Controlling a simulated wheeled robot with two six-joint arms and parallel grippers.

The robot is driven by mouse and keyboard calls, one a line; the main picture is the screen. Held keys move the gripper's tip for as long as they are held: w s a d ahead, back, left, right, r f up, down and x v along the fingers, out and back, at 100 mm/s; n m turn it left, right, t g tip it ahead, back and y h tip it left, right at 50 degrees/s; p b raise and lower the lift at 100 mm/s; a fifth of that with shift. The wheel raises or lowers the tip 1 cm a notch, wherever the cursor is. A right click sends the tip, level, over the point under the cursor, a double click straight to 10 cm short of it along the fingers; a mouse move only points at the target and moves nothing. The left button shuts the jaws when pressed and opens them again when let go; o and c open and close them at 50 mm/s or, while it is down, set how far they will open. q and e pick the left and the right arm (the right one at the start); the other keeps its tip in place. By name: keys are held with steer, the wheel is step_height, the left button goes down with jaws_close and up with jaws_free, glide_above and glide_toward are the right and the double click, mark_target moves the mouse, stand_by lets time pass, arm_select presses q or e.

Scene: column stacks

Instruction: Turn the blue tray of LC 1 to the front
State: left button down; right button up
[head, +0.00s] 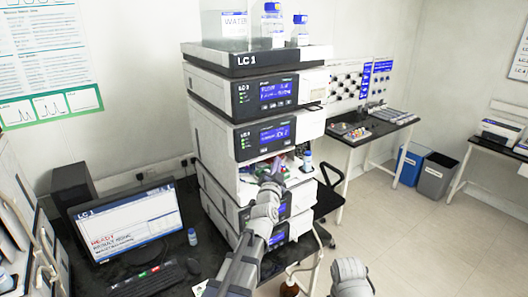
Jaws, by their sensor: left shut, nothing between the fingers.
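The LC 1 stack (250,121) stands on the bench in the middle of the head view. Its open sampler compartment (246,190) is at mid height, with small coloured items inside. My left gripper (271,170) is at the front of this opening, shut and empty. The gripper and wrist hide much of the compartment, so I cannot make out the blue tray or which way it faces. My right arm shows only as a grey link at the bottom; its gripper is out of view.
A small blue-capped bottle (307,161) stands at the compartment's right side. Solvent bottles (272,25) stand on top of the stack. A monitor (128,220) and a keyboard (143,281) are at the left. The floor (430,235) at the right is clear.

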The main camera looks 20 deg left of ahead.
mark_target(267, 149)
arm_select(q)
steer(key=shift+w+a, duration=0.8)
steer(key=shift+a, duration=0.25)
steer(key=shift+w+a, duration=0.8)
steer(key=shift+a, duration=0.2)
steer(key=shift+w+a, duration=0.1)
stand_by(0.6)
steer(key=shift+w+a, duration=0.15)
steer(key=shift+a, duration=0.1)
steer(key=shift+w+a, duration=0.3)
stand_by(0.7)
steer(key=shift+s, duration=0.1)
steer(key=shift+s+d, duration=0.45)
steer(key=shift+d, duration=0.2)
steer(key=shift+s+d, duration=0.8)
steer(key=shift+d, duration=0.2)
steer(key=shift+s+d, duration=0.75)
steer(key=shift+d, duration=0.25)
